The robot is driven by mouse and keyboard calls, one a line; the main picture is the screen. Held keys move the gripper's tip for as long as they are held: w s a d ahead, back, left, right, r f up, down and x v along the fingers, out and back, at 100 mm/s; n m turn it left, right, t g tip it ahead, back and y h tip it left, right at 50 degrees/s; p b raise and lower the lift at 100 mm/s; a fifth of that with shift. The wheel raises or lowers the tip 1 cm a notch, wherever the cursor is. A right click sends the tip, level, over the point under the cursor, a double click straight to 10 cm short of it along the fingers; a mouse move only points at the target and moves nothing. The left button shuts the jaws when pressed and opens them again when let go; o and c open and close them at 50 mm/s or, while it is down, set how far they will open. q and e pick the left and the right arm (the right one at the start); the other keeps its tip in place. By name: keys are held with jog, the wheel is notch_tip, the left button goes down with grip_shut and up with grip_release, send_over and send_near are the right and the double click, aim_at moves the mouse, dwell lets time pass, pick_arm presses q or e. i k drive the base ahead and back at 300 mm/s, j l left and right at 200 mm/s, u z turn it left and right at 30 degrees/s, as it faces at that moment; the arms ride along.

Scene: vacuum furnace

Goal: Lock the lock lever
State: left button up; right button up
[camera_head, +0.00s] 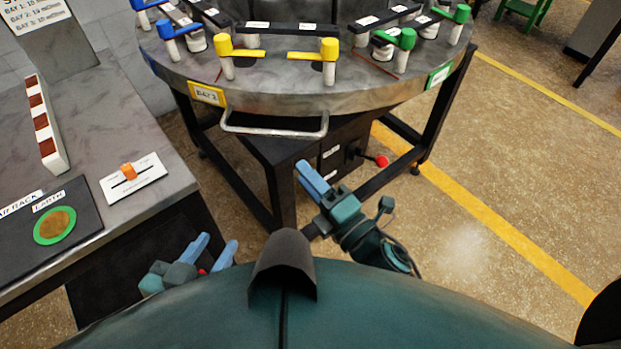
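A dark lever with a red knob (381,161) sticks out at the black cabinet under the round table; it appears to be the lock lever. My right gripper (308,175) is in front of the cabinet, left of the red knob and apart from it. Its blue fingers lie close together from this angle, so I cannot tell whether it is open or shut. My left gripper (212,249) is low, beside the left-hand bench, with its blue fingers spread and nothing seen between them.
The round table (290,100) has a front handle (275,131) and several yellow, blue and green handled fixtures on top. Its dark legs frame the cabinet. A grey bench (110,90) with an orange slider (128,171) stands left. The floor at right is open, with yellow lines.

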aim_at(382, 162)
jog(key=k+l, duration=0.8)
